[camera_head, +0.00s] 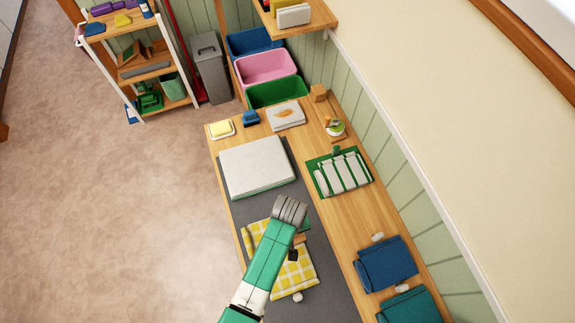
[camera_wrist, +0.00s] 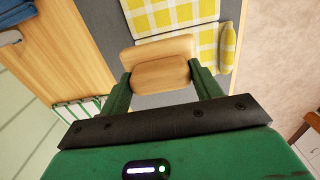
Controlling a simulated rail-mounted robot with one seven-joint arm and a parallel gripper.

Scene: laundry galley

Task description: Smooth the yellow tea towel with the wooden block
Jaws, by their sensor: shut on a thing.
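The yellow-and-white checked tea towel (camera_head: 301,279) lies on the grey mat (camera_head: 325,262) on the counter, partly hidden by my arm. In the wrist view the towel (camera_wrist: 172,16) spreads beyond the block, with a narrow raised or folded strip (camera_wrist: 228,48) along its right side. My gripper (camera_wrist: 160,75) is shut on the wooden block (camera_wrist: 157,48), one green finger at each side. The block is at the towel's near edge in that view, with grey mat around it. I cannot tell whether it touches the towel or is held above it. In the head view the block is mostly hidden.
Folded blue (camera_head: 386,264) and teal (camera_head: 408,306) cloths lie at the right edge. A small white object (camera_head: 297,297) is beside the towel.

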